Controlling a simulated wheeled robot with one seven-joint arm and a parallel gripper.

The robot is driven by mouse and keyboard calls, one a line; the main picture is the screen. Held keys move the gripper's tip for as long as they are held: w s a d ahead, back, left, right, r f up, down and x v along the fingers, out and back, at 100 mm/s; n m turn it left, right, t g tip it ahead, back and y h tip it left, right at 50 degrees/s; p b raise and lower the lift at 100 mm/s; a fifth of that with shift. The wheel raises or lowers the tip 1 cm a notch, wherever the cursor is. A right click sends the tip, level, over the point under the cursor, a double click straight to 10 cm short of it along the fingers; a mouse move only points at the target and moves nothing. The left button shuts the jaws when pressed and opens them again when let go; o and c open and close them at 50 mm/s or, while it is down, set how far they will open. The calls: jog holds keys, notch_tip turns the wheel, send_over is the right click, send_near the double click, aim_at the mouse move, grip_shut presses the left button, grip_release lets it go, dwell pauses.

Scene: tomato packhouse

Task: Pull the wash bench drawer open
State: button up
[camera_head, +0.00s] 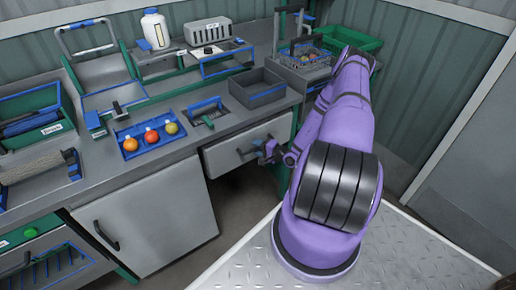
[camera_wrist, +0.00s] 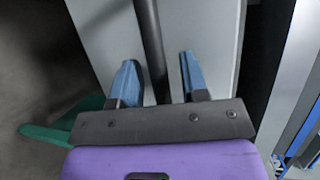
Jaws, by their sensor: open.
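The wash bench drawer (camera_head: 225,156) has a pale grey front under the bench top, right of the cupboard door. I cannot tell whether it is fully shut. Its dark bar handle (camera_head: 247,152) is partly hidden by my gripper (camera_head: 265,152), which is at the drawer front. In the wrist view the handle (camera_wrist: 150,30) runs between the two blue fingers of my gripper (camera_wrist: 160,80), with a gap on each side. The gripper is open around the handle.
The cupboard door (camera_head: 150,220) with a dark handle is left of the drawer. On the bench top stand a blue tray (camera_head: 128,154) with several tomatoes, a grey open bin (camera_head: 240,88) and a wire basket (camera_head: 300,58). Dark floor is clear below the drawer.

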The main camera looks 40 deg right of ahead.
grip_shut()
